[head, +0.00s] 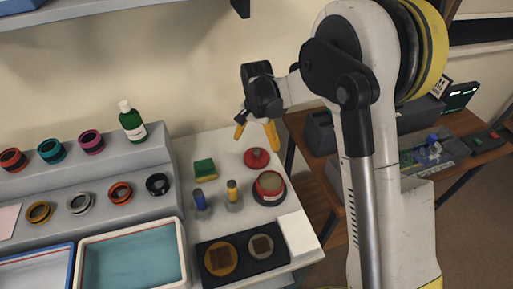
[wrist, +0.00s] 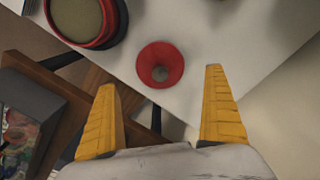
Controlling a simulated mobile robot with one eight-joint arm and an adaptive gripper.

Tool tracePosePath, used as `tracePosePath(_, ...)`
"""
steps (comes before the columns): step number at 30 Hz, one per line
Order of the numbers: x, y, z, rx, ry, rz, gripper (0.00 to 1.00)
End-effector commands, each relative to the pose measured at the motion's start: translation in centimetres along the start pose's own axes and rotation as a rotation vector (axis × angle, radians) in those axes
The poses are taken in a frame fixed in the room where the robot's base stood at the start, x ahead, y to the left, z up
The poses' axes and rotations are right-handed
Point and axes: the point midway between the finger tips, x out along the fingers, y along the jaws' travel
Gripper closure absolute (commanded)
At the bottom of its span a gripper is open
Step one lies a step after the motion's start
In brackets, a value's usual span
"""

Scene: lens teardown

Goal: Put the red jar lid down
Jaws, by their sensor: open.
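The red jar lid (head: 257,157) lies on the white table near its back right edge, with a knob in its middle. In the wrist view the lid (wrist: 160,64) sits on the table beyond my fingertips, between their lines and apart from both. My gripper (head: 256,134) has its yellow fingers spread, above the lid in the head view. The gripper (wrist: 165,90) is empty in the wrist view. The red-rimmed jar (head: 269,187) stands open just in front of the lid; it also shows in the wrist view (wrist: 82,18) at upper left.
A green and yellow sponge (head: 205,169), a blue-topped post (head: 201,203) and a yellow-topped post (head: 233,194) stand left of the jar. A black mat (head: 231,280) with two discs and a white pad (head: 298,234) lie in front. A stepped rack (head: 90,160) holds coloured rings and a green bottle (head: 131,122).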

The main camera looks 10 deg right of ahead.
Motion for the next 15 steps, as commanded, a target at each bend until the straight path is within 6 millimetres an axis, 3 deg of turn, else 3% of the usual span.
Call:
tracePosePath(1, -1.5, 0.0, 0.0, 0.0, 0.0, 0.0, 0.0)
tracePosePath(6, -4.0, 0.0, 0.0, 0.0, 0.0, 0.0, 0.0)
tracePosePath(15, -5.5, 0.4, 0.1, -0.007, 0.008, -0.007, 0.0)
